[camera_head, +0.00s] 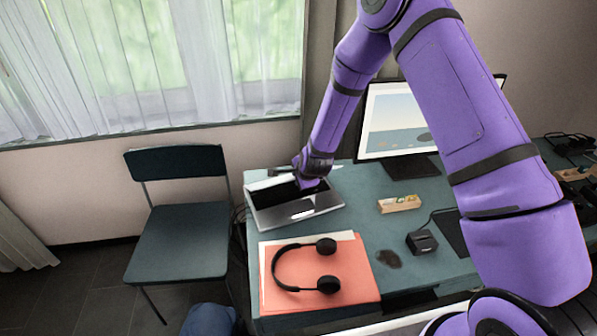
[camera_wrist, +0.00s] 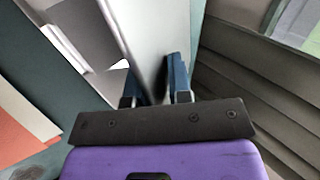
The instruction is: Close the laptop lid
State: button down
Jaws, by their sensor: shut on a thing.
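The silver laptop (camera_head: 323,203) sits open on the teal table, its dark keyboard partly showing and its lid raised along the back side. The lid (camera_head: 270,182) shows only as a thin strip, partly hidden by my gripper (camera_head: 309,184). In the wrist view my gripper (camera_wrist: 153,84) has its two blue-grey fingers on either side of the lid (camera_wrist: 155,35), shut on it. The laptop base (camera_wrist: 95,35) lies to the left of the lid there.
A black headset (camera_head: 328,284) lies on an orange folder (camera_head: 350,265) in front of the laptop. A monitor (camera_head: 392,120), a small wooden box (camera_head: 399,204) and a black device (camera_head: 421,242) stand to the right. A chair (camera_head: 180,240) is left of the table (camera_head: 356,217).

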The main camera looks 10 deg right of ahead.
jog(key=s+f+t, duration=0.1)
jog(key=f+t, duration=0.1)
jog(key=f, duration=0.1)
jog(key=s+f, duration=0.1)
jog(key=shift+s+d+f+t+y, duration=0.25)
jog(key=shift+s+f+t+y, duration=0.05)
jog(key=shift+s+f+t, duration=0.1)
jog(key=shift+s+d+f, duration=0.1)
jog(key=shift+s+f, duration=0.15)
jog(key=shift+f, duration=0.8)
jog(key=shift+s+f+t, duration=0.15)
jog(key=shift+f+t, duration=0.65)
jog(key=shift+f, duration=0.2)
jog(key=c, duration=1.3)
grip_release()
